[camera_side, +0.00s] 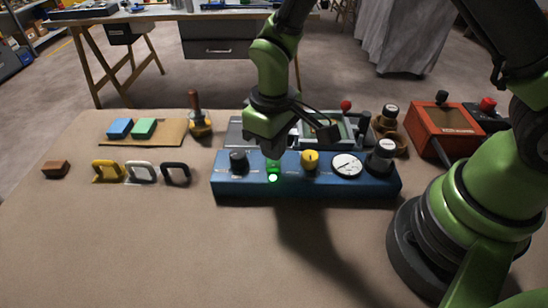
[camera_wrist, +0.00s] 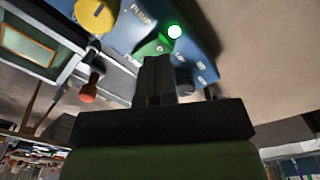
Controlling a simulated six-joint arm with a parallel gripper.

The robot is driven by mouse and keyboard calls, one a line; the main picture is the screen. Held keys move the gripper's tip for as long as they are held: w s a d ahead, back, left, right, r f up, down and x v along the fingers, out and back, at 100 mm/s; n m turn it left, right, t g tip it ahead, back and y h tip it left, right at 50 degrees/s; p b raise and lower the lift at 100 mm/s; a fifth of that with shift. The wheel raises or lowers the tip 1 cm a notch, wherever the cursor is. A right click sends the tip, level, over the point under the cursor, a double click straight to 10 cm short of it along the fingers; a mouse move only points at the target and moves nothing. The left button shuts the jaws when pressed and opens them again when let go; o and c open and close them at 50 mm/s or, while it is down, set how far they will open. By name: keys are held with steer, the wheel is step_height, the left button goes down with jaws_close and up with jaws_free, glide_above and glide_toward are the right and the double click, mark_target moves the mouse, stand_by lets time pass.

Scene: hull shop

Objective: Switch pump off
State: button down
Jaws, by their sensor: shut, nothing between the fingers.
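A blue control panel (camera_side: 225,187) stands on the bench. A green switch (camera_side: 273,166) sits on its top with a bright green lit lamp (camera_side: 273,178) just in front of it. In the wrist view the switch (camera_wrist: 153,46) and glowing lamp (camera_wrist: 175,32) lie just beyond my fingertips. My gripper (camera_side: 273,154) is shut and empty, pointing down right at the switch. The fingers show in the wrist view (camera_wrist: 157,62) and partly cover the switch. I cannot tell whether they touch it.
On the panel are a black knob (camera_side: 238,161) at left, a yellow knob (camera_side: 310,160), a white dial gauge (camera_side: 346,165) and a dark knob (camera_side: 381,158) at right. Behind stands a grey-framed device with a red-topped lever (camera_side: 346,105). The bench in front is clear.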

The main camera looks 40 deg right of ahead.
steer(key=shift+f, duration=1.25)
stand_by(0.8)
steer(key=shift+r, duration=3.55)
step_height(320, 180, up, 9)
steer(key=m+t, duration=0.2)
glide_above(273, 165)
steer(key=s+d, duration=0.2)
steer(key=d, duration=0.1)
steer(key=s+d+r+m+t+y, duration=0.1)
steer(key=s+d+r+m, duration=0.15)
steer(key=r, duration=0.25)
steer(key=s+d+r+m+t, duration=0.1)
steer(key=s+r+t, duration=0.1)
steer(key=s, duration=0.3)
steer(key=s+d+r+m+t+y, duration=0.1)
steer(key=s+r+t, duration=0.1)
steer(key=s, duration=0.4)
steer(key=shift+r, duration=0.3)
steer(key=shift+m, duration=0.25)
